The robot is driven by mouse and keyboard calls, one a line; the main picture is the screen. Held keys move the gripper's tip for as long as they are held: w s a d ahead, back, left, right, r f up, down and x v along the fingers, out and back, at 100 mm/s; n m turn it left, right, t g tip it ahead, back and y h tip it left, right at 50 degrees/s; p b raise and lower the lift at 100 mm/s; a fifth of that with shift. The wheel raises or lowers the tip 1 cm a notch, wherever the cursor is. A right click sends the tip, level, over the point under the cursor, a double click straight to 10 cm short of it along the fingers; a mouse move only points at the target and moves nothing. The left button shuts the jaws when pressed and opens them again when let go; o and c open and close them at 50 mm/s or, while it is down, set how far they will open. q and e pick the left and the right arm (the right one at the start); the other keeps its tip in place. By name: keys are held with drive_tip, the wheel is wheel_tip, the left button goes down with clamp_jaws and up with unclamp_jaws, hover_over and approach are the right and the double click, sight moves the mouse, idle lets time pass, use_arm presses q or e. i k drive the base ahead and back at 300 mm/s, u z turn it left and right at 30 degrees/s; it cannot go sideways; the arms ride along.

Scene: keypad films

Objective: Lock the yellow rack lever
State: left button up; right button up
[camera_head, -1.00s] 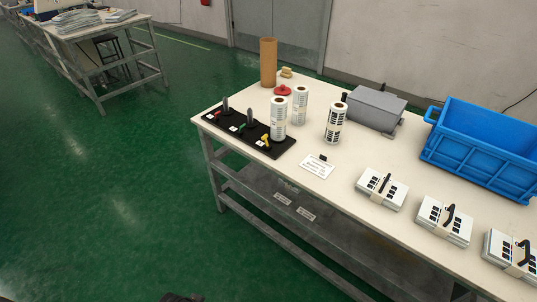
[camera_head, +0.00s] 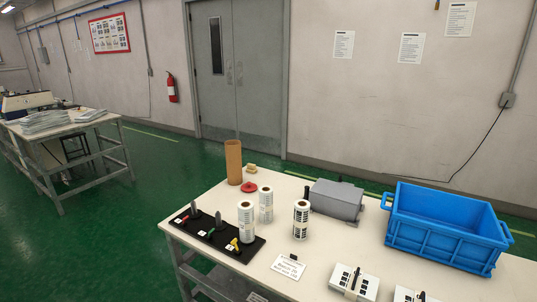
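The black rack (camera_head: 216,237) lies at the left front corner of the table, with several upright spindles along it. The yellow lever (camera_head: 233,243) is at its right end, in front of a white printed roll (camera_head: 246,222) that stands on the rack there. Whether the yellow lever is locked is too small to tell. Neither of my grippers shows in the view.
On the table (camera_head: 268,236) stand two more rolls (camera_head: 301,219), a brown tube (camera_head: 233,162), a red disc (camera_head: 249,187), a grey box (camera_head: 337,199), a blue crate (camera_head: 446,229), a white card (camera_head: 288,266) and film stacks (camera_head: 353,283). Open green floor lies left of the table.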

sight(234, 243)
drive_tip(key=k, duration=0.65)
drive_tip(key=z, duration=0.55)
drive_tip(key=i, duration=1.55)
drive_tip(key=u, duration=0.6)
